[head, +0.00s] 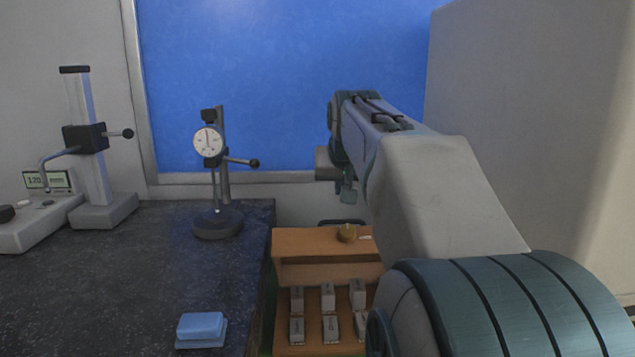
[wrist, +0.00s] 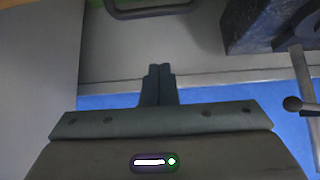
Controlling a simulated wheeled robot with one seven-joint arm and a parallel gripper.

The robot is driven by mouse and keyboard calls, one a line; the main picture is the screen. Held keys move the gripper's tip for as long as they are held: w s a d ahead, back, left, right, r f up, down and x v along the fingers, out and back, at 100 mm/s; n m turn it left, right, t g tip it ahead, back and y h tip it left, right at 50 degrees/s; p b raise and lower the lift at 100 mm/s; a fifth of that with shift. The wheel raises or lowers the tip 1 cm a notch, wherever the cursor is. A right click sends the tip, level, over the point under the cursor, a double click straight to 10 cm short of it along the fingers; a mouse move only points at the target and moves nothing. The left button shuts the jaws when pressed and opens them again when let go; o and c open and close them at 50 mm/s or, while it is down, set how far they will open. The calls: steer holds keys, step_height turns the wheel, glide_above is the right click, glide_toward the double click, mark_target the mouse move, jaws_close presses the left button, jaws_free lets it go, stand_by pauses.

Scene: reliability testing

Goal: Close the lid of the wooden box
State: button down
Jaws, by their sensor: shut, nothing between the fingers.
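The wooden box (head: 279,300) stands in the lower middle of the head view, right of the dark table. Its inside shows, with several small grey metal blocks (head: 328,297) in rows. My arm hides the box's right side. My gripper (head: 348,193) is above the lid in the head view, apart from it. In the wrist view my gripper (wrist: 160,70) has its two fingers together and empty.
A dark stone table (head: 110,290) is at the left, with a dial gauge stand (head: 218,225), a height gauge (head: 92,150) and a blue block (head: 201,327). A grey wall panel (head: 540,120) stands at the right. A grey handle (wrist: 155,13) shows in the wrist view.

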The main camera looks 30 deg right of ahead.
step_height(320, 180, down, 5)
steer(key=shift+s+a, duration=0.1)
steer(key=shift+s, duration=0.15)
steer(key=shift+a+f+b, duration=0.1)
steer(key=shift+f+b, duration=0.05)
steer(key=shift+b, duration=0.4)
